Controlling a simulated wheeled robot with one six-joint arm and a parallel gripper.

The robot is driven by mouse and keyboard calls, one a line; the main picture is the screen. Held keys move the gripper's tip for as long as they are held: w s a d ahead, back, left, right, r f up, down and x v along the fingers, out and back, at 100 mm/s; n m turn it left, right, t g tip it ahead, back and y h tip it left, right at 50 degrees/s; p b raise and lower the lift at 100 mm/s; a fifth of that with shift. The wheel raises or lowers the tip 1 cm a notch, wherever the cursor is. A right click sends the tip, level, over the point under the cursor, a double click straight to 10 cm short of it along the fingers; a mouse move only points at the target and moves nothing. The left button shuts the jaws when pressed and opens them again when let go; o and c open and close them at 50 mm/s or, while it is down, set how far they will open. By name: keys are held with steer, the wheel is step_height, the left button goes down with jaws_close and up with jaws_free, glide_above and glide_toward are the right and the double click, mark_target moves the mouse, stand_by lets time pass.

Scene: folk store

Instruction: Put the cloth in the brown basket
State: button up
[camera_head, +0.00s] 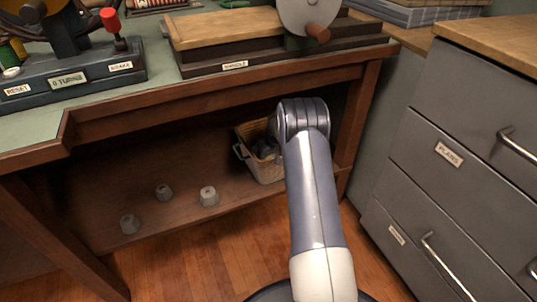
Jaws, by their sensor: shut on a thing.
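A tan basket (266,172) with a light handle on its left side stands on the low shelf under the workbench. It is partly hidden behind my arm. Dark and grey shapes show inside it, too small and shaded to tell what they are. My arm rises from the bottom of the view and bends at a joint just in front of the basket. Its far end, with my gripper, cannot be made out behind that joint. I cannot make out the cloth.
Several small grey knobbed pieces, one of them a light one (208,196), sit on the lower shelf (110,190). The workbench top edge (230,88) overhangs it. A grey drawer cabinet (450,150) stands close on the right. Wooden floor (210,250) is open in front.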

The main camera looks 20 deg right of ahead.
steer(key=shift+f, duration=0.4)
steer(key=o, duration=1.1)
steer(key=shift+r, duration=0.2)
steer(key=shift+r+p, duration=0.5)
steer(key=shift+r, duration=0.1)
steer(key=p+v, duration=0.3)
steer(key=v, duration=0.4)
steer(key=shift+s+r+p, duration=0.1)
steer(key=shift+p, duration=0.2)
